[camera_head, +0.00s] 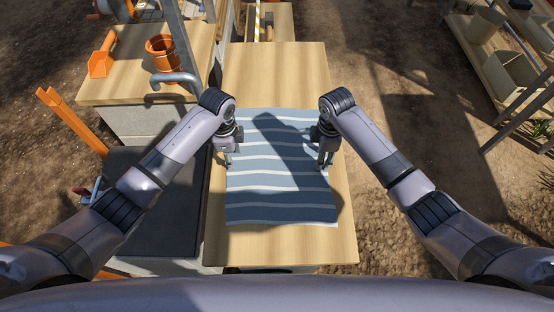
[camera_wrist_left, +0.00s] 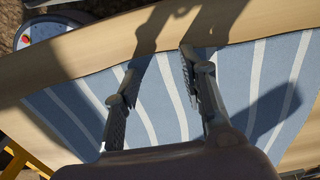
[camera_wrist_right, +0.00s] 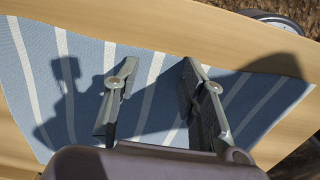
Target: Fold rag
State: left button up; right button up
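The rag (camera_head: 280,208) is blue with white stripes. It lies spread out, mostly flat, on the wooden table (camera_head: 290,245), with a slightly wavy near edge. My left gripper (camera_head: 228,166) is over the rag's left edge, and my right gripper (camera_head: 325,164) is over its right edge. In the left wrist view the two fingers (camera_wrist_left: 158,62) are apart, with no cloth seen pinched between them. In the right wrist view the fingers (camera_wrist_right: 159,62) are also apart and empty above the cloth. Whether the fingertips touch the rag I cannot tell. Arm shadows darken parts of it.
Bare tabletop lies beyond the rag and in a strip in front. At left are a dark counter (camera_head: 160,215) and a wooden-topped one with an orange pot (camera_head: 162,50), an orange scoop (camera_head: 102,58) and a tap (camera_head: 176,80). Shelves (camera_head: 500,60) stand at far right.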

pick_arm(q)
jog(key=shift+s+f, duration=0.1)
jog(key=shift+f, duration=0.1)
grip_shut()
pick_arm(e)
jog(key=shift+s+f, duration=0.1)
jog(key=shift+f, duration=0.1)
grip_shut()
dwell(1.1)
pick_arm(q)
jog(key=shift+r, duration=0.15)
pick_arm(e)
jog(key=shift+r, duration=0.15)
